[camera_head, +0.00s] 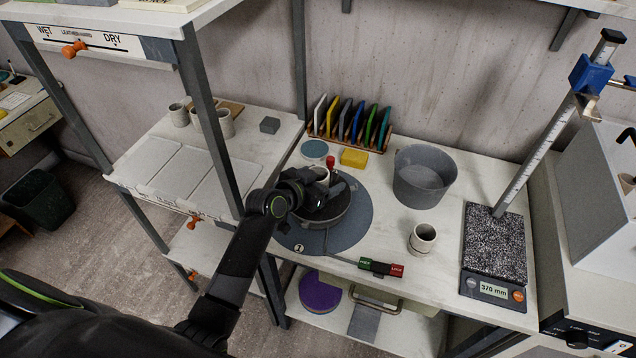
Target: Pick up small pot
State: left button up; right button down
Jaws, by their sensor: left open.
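My left gripper (318,190) reaches in from the lower left over the dark round wheel head (330,215) and is open. Another small grey-beige pot (423,238) stands upright on the table to the right of the wheel, apart from the gripper. My right gripper is not in view.
A grey bucket (424,180) stands behind the right pot. A tool rack (350,132), yellow block (354,158) and blue-grey disc (314,149) lie behind the wheel. A green-red switch (381,268) is in front. A height gauge (535,140) stands right. A shelf post (212,115) is left.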

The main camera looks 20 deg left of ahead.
pick_arm(q)
jog(key=c, duration=1.1)
